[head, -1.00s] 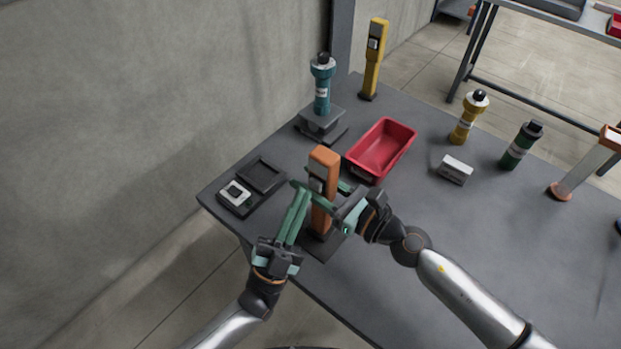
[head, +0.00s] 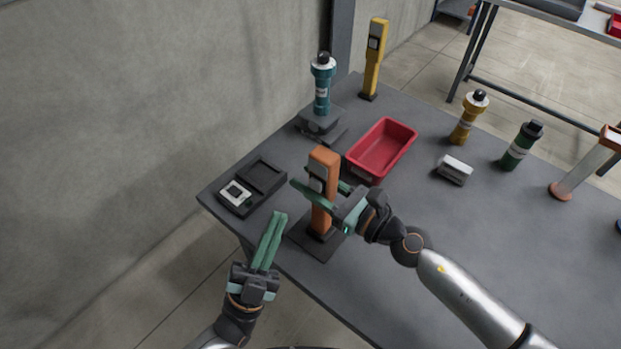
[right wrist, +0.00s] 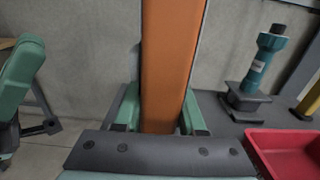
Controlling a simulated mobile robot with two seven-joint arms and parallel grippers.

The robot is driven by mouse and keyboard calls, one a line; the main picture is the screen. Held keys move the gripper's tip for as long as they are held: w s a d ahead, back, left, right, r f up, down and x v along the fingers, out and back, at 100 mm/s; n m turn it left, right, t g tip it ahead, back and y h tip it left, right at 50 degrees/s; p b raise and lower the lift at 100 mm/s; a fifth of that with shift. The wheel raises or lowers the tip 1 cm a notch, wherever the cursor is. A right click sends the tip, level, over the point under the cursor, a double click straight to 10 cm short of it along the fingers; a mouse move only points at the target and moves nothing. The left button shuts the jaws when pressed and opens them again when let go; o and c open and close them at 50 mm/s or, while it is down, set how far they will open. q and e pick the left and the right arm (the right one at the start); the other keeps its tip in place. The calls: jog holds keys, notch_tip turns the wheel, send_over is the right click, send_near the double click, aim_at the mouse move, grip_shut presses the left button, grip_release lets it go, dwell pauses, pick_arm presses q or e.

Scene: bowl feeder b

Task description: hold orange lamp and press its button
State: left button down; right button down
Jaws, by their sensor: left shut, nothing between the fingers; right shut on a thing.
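The orange lamp (head: 322,212) stands upright on a dark square base near the table's front left edge. It has a grey panel on its upper left face; I cannot make out the button or its state. My right gripper (head: 318,188) is shut around the lamp's body from the right. In the right wrist view the orange body (right wrist: 168,70) fills the space between the green fingers. My left gripper (head: 274,230) is shut and empty, apart from the lamp, to its lower left near the table edge. Its green fingers also show at the left of the right wrist view (right wrist: 20,75).
A dark tray with a small white-framed device (head: 236,193) lies left of the lamp. A red bin (head: 352,163) stands behind it. A teal lamp (head: 322,90), a yellow lamp (head: 374,60) and several others stand further back.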

jog(key=shift+c, duration=2)
grip_release()
jog(key=b+v, duration=0.4)
jog(key=v, duration=1.6)
jog(key=shift+b, duration=0.3)
